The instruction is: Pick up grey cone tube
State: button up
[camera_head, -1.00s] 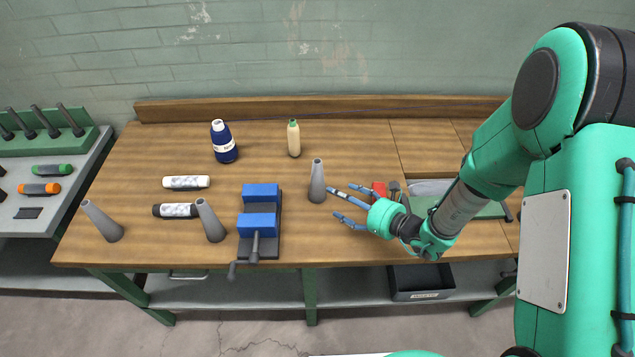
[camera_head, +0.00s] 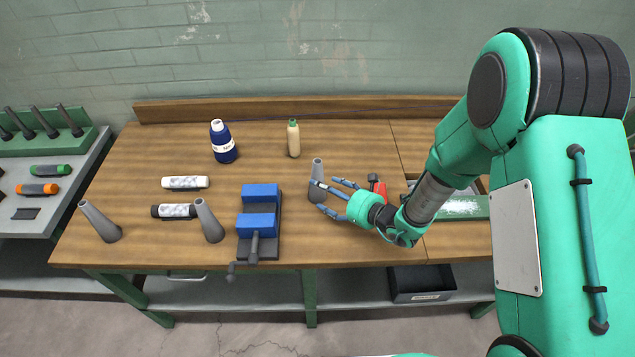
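A grey cone tube (camera_head: 317,172) stands upright on the wooden bench, right of the blue vise. My gripper (camera_head: 327,197) is beside it on the right, with its fingers spread and pointing left. The near fingers overlap the cone's lower part in the picture; whether they touch it I cannot tell. Two more grey cone tubes stand at the left: one (camera_head: 209,221) just left of the vise, tilted in the picture, and one (camera_head: 101,222) near the bench's left front corner.
A blue vise (camera_head: 260,207) with a front handle is fixed at the bench's front edge. A red tool (camera_head: 378,187) is behind my gripper.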

aim_at(316, 195)
jog(key=shift+b+x, duration=0.65)
jog(key=shift+x, duration=2)
jog(key=shift+d+f, duration=0.1)
jog(key=shift+d, duration=0.05)
jog(key=c, duration=1)
